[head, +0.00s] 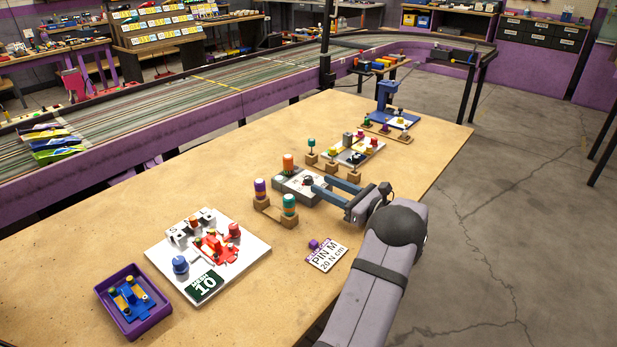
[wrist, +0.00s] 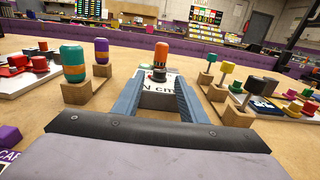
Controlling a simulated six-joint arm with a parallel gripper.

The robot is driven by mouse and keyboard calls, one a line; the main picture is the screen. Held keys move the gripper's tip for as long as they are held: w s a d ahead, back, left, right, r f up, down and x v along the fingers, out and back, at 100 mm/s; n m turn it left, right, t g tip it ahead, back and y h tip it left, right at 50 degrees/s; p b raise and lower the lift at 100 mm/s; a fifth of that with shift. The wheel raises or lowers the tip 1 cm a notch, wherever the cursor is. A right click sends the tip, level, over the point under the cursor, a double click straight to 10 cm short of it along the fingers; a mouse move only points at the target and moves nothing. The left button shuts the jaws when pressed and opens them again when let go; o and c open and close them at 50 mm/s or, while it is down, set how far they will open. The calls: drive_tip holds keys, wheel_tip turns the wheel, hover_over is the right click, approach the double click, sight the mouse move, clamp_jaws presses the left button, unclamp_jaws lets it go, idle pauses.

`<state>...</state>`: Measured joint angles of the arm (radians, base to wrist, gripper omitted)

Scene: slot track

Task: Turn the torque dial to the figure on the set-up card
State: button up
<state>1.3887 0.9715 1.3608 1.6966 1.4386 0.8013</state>
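The set-up card (head: 327,256) lies on the bench and reads "PIN M" and "20 N cm", with a small purple piece at its upper edge. The torque unit is a grey box (head: 291,189) with a dark dial knob (head: 308,181) and an orange-topped driver (head: 288,164) standing at its back. My gripper (head: 321,183) is open and empty, its two blue-grey fingers pointing at the box from the right. In the wrist view, the box (wrist: 160,88) with part of "N cm" and the orange top (wrist: 161,53) show between the fingers. The dial's setting cannot be read.
Purple- and teal-topped drivers stand in a wooden rack (head: 272,211) beside the box. A white board (head: 235,275) marked 10 and a purple tray (head: 156,318) lie at front left. Bare bench lies around the card.

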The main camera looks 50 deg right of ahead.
sight(308, 177)
drive_tip(key=shift+w, duration=3.5)
clamp_jaws()
